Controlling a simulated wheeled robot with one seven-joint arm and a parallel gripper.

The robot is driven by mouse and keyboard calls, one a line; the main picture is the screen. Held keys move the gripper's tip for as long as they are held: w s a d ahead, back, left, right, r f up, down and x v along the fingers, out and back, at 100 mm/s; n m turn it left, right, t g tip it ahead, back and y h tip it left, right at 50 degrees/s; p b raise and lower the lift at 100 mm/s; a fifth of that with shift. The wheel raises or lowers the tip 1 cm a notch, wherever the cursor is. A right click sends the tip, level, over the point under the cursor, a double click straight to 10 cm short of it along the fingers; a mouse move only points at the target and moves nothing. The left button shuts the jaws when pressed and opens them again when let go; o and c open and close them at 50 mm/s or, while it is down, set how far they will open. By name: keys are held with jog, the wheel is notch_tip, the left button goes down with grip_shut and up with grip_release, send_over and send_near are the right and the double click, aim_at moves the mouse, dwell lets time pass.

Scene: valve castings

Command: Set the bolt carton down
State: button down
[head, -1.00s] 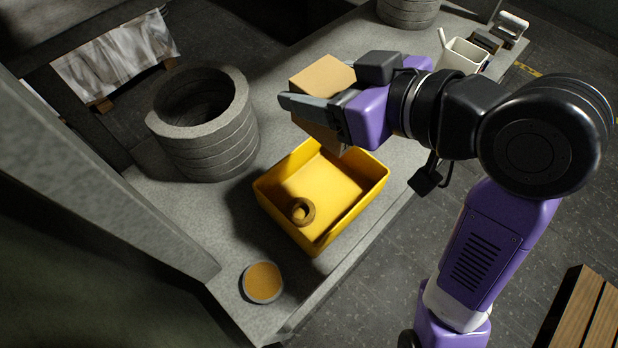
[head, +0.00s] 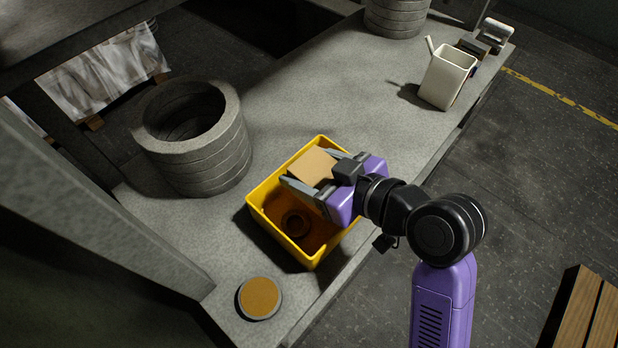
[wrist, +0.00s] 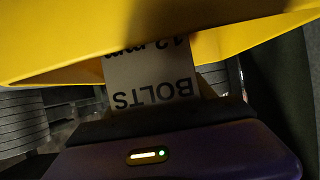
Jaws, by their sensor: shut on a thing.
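The bolt carton (head: 314,166) is a tan cardboard box. My gripper (head: 310,177) is shut on it, one finger along each side. In the head view the carton is over the far part of the yellow bin (head: 262,222); how deep it sits, and whether it touches the bin floor, I cannot tell. In the wrist view the carton (wrist: 150,82) shows "BOLTS" upside down, and the yellow bin wall (wrist: 60,40) fills the top of the picture. A brown ring (head: 296,222) lies in the near part of the bin, in shadow.
A stack of grey rings (head: 205,160) stands left of the bin. A round dish with an orange-brown top (head: 260,297) is nearer the front edge. A white container (head: 446,80) stands at the far right. The grey bench (head: 300,100) behind the bin is clear.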

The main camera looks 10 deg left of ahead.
jog(key=shift+f, duration=1.95)
jog(key=shift+f, duration=0.15)
jog(key=shift+c, duration=1.6)
grip_release()
jog(key=shift+s+d+r, duration=0.1)
jog(key=shift+d+r, duration=0.1)
jog(key=v, duration=1.1)
jog(key=shift+d+b, duration=0.2)
jog(key=shift+b, duration=0.25)
